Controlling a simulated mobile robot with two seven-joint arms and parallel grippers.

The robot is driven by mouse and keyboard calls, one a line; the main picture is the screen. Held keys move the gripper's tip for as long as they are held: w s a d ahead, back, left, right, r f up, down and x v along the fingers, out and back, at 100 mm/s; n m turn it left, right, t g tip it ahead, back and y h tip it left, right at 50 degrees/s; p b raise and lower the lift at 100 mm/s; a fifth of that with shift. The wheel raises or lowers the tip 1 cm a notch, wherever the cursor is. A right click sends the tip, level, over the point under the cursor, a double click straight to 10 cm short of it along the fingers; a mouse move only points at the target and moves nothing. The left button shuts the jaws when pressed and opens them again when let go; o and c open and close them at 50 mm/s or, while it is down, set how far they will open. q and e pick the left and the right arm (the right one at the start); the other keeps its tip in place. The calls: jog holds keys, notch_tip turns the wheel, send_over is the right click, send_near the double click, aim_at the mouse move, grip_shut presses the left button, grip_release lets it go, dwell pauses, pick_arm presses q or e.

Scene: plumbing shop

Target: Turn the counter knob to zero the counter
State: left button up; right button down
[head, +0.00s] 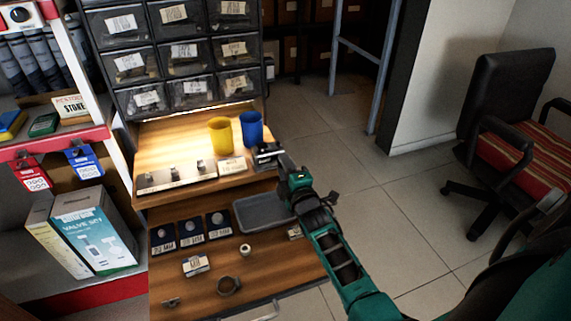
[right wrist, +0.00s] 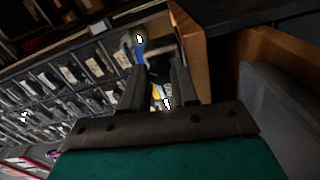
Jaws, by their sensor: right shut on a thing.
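The counter (head: 266,151) is a small dark device with a pale top at the right end of the lit wooden shelf, beside the blue cup. My right gripper (head: 283,163) reaches it from the lower right and is shut on the counter's knob. The knob itself is hidden by the fingers in the head view. In the right wrist view the two dark fingers (right wrist: 160,85) point up toward the shelf; the part between their tips is too dark and small to make out. The counter's digits cannot be read. My left gripper is not in view.
A yellow cup (head: 220,136) and a blue cup (head: 251,127) stand close by on the shelf. A metal strip with knobs (head: 176,177) lies to the left. Below, a pulled-out drawer holds a grey tray (head: 262,211) and small parts.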

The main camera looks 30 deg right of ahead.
jog(key=shift+m+p, duration=1.35)
jog(key=shift+m, duration=3.55)
jog(key=c, duration=0.9)
grip_release()
jog(key=shift+o, duration=0.2)
